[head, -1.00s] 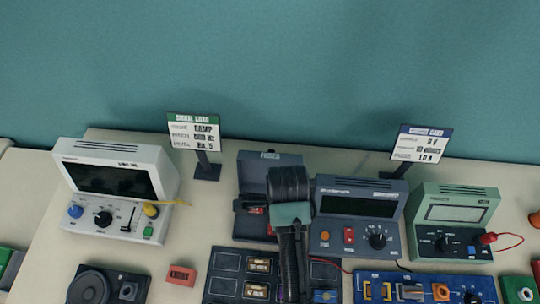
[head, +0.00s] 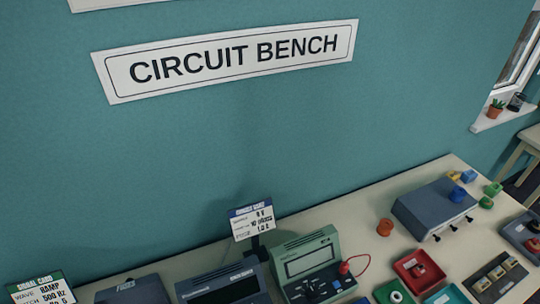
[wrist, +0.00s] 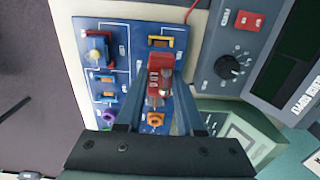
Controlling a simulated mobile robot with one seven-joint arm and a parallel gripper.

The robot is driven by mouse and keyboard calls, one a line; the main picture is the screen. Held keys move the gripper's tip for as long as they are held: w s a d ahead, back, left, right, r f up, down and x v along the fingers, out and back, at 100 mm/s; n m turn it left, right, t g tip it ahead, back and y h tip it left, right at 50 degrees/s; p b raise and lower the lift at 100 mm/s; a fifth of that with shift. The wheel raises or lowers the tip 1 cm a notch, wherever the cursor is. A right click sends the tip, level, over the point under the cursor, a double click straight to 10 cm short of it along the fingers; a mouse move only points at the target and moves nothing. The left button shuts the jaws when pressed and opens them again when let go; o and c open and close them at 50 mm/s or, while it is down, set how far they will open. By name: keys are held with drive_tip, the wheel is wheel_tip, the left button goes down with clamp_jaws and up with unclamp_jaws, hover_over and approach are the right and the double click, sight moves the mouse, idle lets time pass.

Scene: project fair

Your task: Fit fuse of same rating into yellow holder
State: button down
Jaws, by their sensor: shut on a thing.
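In the wrist view my gripper (wrist: 158,98) is shut on a small red fuse (wrist: 154,76) with pale marking on its face; its rating is too blurred to read surely. The fuse is over a blue circuit board (wrist: 125,36). A yellow-edged holder (wrist: 161,42) is on the board just beyond the fuse, and looks empty. I cannot tell how high the fuse is above the board. In the head view a supply card (head: 252,221) reads 9 V, with a last line like 1.0. The gripper and the board are out of the head view.
The wrist view shows a dark meter with a knob (wrist: 229,66) at right and a green instrument (wrist: 235,135) below it. The fuse case (head: 125,291) is at the head view's lower edge.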

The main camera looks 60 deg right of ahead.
wheel_tip(320, 180, down, 4)
drive_tip(key=b, duration=0.4)
drive_tip(key=shift+f+b, duration=0.6)
drive_tip(key=shift+f, duration=0.75)
drive_tip(key=shift+p, duration=0.8)
idle(0.6)
drive_tip(key=shift+f+b, duration=0.45)
drive_tip(key=shift+f, duration=0.25)
idle(0.9)
unclamp_jaws()
idle(0.5)
drive_tip(key=shift+r+p, duration=4)
drive_tip(key=shift+p, duration=0.15)
